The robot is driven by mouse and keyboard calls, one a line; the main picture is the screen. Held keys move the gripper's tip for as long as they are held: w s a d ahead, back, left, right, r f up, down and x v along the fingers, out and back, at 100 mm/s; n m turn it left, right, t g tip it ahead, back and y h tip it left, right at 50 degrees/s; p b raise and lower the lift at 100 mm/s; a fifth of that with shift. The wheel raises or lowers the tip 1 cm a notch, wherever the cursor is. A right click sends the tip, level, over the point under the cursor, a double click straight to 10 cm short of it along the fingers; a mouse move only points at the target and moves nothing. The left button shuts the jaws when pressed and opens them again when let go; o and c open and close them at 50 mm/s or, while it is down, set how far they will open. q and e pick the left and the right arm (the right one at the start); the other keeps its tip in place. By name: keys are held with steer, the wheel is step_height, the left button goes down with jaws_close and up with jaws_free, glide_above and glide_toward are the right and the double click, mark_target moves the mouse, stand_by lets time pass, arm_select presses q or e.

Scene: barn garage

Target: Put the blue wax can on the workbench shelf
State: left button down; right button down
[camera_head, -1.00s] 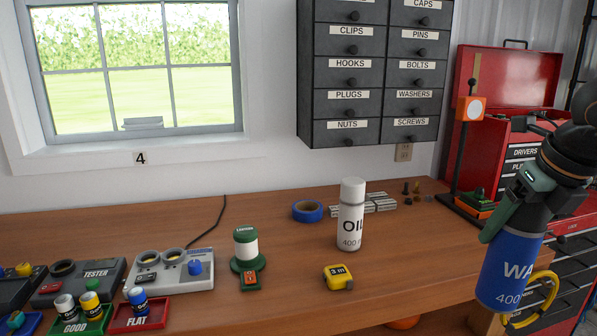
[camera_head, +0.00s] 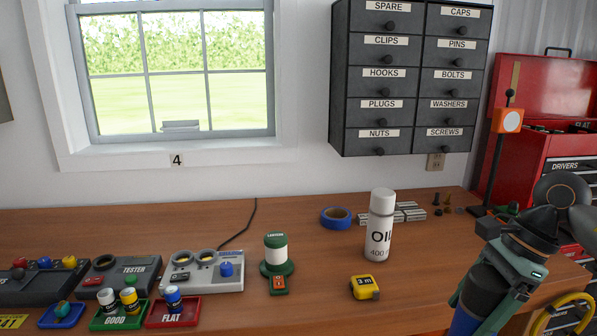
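The blue wax can (camera_head: 466,322) is at the lower right in the head view, tilted, with its dark cap up inside my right gripper (camera_head: 488,292). The gripper is shut around the can's upper part; the can's lower part is cut off by the picture's bottom edge. The wooden workbench (camera_head: 330,290) spans the view, and the can is in front of its right part. I cannot make out a workbench shelf in this view. My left gripper is not in view.
A white oil can (camera_head: 379,228), yellow tape measure (camera_head: 365,287) and blue tape roll (camera_head: 336,218) stand on the bench. A lantern (camera_head: 276,254), tester (camera_head: 122,275) and battery trays (camera_head: 172,312) are left. A drawer cabinet (camera_head: 405,80) hangs above; a red toolbox (camera_head: 545,140) stands right.

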steer(key=s+a+f+n+g+h+p, duration=0.1)
steer(key=s+a+f+n+g+h, duration=0.1)
steer(key=n, duration=0.7)
steer(key=s+a+f+n+g+h+p, duration=0.1)
steer(key=s+a+f+n, duration=0.3)
steer(key=n, duration=0.6)
steer(key=a+f+g+h, duration=0.1)
steer(key=a+f, duration=0.1)
steer(key=a, duration=0.1)
steer(key=shift+a+g+h, duration=0.15)
steer(key=shift+g+h, duration=0.15)
steer(key=shift+a+f, duration=0.1)
steer(key=shift+f, duration=0.05)
